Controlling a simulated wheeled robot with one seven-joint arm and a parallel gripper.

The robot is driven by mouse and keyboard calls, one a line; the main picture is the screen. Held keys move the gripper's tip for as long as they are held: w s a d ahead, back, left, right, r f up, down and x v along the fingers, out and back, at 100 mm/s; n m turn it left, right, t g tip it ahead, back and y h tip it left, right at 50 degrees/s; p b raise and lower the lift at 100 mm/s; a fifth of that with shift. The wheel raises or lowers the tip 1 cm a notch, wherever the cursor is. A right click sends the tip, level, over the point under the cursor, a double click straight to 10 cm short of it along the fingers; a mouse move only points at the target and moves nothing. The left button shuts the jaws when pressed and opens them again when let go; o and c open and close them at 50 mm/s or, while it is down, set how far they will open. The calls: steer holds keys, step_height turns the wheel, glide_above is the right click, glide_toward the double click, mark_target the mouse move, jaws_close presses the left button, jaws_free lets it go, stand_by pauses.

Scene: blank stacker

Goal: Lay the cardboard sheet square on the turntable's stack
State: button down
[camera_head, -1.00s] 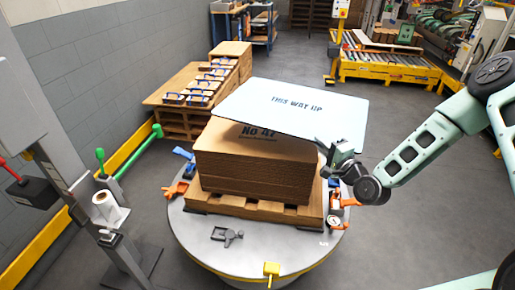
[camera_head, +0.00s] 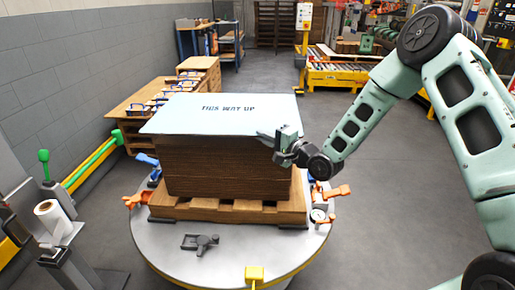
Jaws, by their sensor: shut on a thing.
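The cardboard sheet (camera_head: 215,108) is pale blue-white with "THIS WAY UP" printed on it. It lies over the top of the brown cardboard stack (camera_head: 225,168) and covers its top face. Its edges look roughly parallel to the stack, with some overhang at the left. I cannot tell whether it fully touches the stack. The stack stands on a wooden pallet (camera_head: 225,207) on the round grey turntable (camera_head: 240,250). My gripper (camera_head: 272,139) is shut on the sheet's near right corner, at the right of the stack.
Orange and blue clamps (camera_head: 332,192) stand at the pallet's sides. A grey tool (camera_head: 201,242) lies on the turntable's front. A yellow post (camera_head: 254,275) is at its front rim. A bench with blue-edged items (camera_head: 170,98) stands behind left. Floor at right is clear.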

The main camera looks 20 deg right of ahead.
steer(key=shift+f, duration=2.55)
steer(key=shift+f+b, duration=0.1)
steer(key=shift+b, duration=0.25)
steer(key=c, duration=1.6)
jaws_free()
steer(key=shift+o, duration=0.2)
